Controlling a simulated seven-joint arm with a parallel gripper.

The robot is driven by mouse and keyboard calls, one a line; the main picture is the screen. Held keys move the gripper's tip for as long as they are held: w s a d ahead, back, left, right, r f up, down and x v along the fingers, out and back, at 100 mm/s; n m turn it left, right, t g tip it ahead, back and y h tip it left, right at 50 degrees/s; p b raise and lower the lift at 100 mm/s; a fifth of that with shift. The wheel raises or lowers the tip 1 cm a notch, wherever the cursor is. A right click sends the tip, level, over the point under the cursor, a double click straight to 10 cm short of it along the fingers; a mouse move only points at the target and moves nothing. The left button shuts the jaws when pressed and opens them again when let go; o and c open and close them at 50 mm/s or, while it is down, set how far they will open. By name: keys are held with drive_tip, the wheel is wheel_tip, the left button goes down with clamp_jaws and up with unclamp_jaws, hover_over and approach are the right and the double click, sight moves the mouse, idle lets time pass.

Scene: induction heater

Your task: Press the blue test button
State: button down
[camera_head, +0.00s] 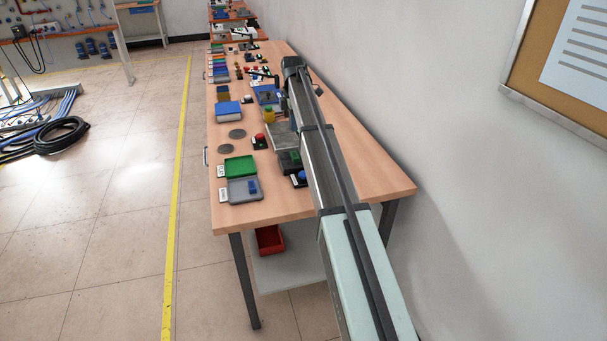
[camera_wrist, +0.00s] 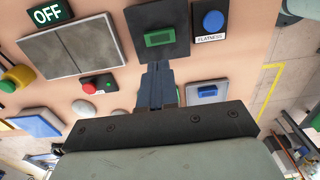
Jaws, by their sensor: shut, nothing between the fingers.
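A round blue button (camera_wrist: 213,20) on a dark base stands at the top right of the wrist view, beside a white label reading FLATNESS. In the head view a blue button (camera_head: 301,177) shows near the table's right side, partly beside my arm. My gripper (camera_wrist: 158,72) points up the wrist view with its fingers together and empty. Its tips lie left of and below the blue button in the picture, apart from it, just below a dark box with a green rectangular part (camera_wrist: 160,38). In the head view my arm hides the gripper.
A grey tray with a blue block (camera_wrist: 207,91) lies right. The wooden table (camera_head: 375,185) is bare at its near right corner; a wall runs along its right.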

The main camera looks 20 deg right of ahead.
drive_tip(key=m+t+y, duration=0.1)
drive_tip(key=t+y, duration=0.2)
drive_tip(key=y, duration=0.1)
approach(304, 176)
drive_tip(key=w+a+r+t, duration=0.1)
drive_tip(key=w+r+t+y, duration=0.1)
drive_tip(key=w+a+r+t+y, duration=0.1)
drive_tip(key=r, duration=0.1)
drive_tip(key=shift+a+r+t, duration=0.1)
drive_tip(key=shift+a+t, duration=0.2)
drive_tip(key=shift+t, duration=0.1)
drive_tip(key=shift+f, duration=4.4)
